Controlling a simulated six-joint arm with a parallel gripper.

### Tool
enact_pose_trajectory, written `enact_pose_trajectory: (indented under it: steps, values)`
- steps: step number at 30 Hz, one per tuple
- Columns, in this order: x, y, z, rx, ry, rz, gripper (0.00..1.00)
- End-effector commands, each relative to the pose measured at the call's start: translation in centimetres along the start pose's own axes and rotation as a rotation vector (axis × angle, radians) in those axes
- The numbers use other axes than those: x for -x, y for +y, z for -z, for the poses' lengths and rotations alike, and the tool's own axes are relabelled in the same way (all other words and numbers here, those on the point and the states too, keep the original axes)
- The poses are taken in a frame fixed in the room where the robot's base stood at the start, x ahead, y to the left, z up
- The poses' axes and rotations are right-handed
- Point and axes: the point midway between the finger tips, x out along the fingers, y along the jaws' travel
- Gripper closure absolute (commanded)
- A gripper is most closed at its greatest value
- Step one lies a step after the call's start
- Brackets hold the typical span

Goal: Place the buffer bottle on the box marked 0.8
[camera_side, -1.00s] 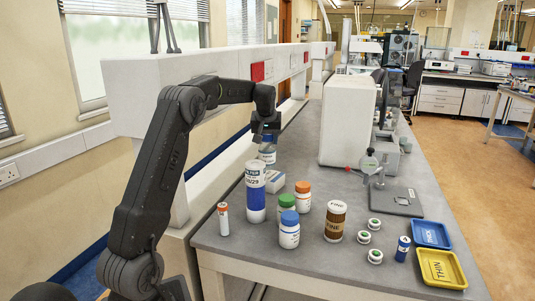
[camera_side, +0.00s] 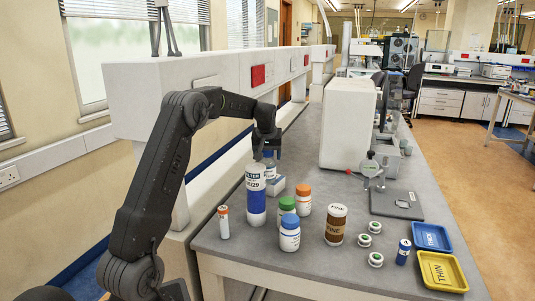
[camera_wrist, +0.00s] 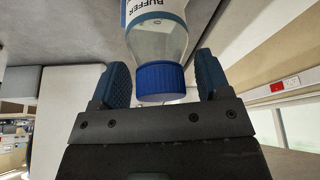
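The buffer bottle, clear with a blue cap and white label, shows in the wrist view (camera_wrist: 160,45); its cap sits between my fingers. In the side view the bottle (camera_side: 270,170) is upright below my gripper (camera_side: 267,154), at the small white and blue box (camera_side: 277,188). I cannot tell whether its base touches the box, and the box's marking is not readable. My gripper (camera_wrist: 165,82) appears open in the wrist view, with narrow gaps on both sides of the cap.
In front stand green-capped (camera_side: 287,206), blue-capped (camera_side: 289,234) and orange-capped (camera_side: 303,200) jars, and a brown jar (camera_side: 335,226). A white machine (camera_side: 347,125) is at the back. Blue (camera_side: 432,236) and yellow (camera_side: 442,271) trays lie at the right.

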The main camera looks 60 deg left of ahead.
Motion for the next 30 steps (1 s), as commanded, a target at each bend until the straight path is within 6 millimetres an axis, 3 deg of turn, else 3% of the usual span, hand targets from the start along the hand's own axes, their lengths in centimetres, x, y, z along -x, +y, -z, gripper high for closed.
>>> enact_pose_trajectory:
  steps: [11,14,24,30]
  values:
    - [0.5,0.0,0.2,0.000,0.002,-0.001,0.24]
    - [1.7,0.0,0.2,0.000,0.002,-0.001,0.24]
    - [8.7,0.0,0.2,0.001,0.004,-0.002,0.24]
    - [11.4,0.0,0.1,0.000,0.001,-0.001,0.24]
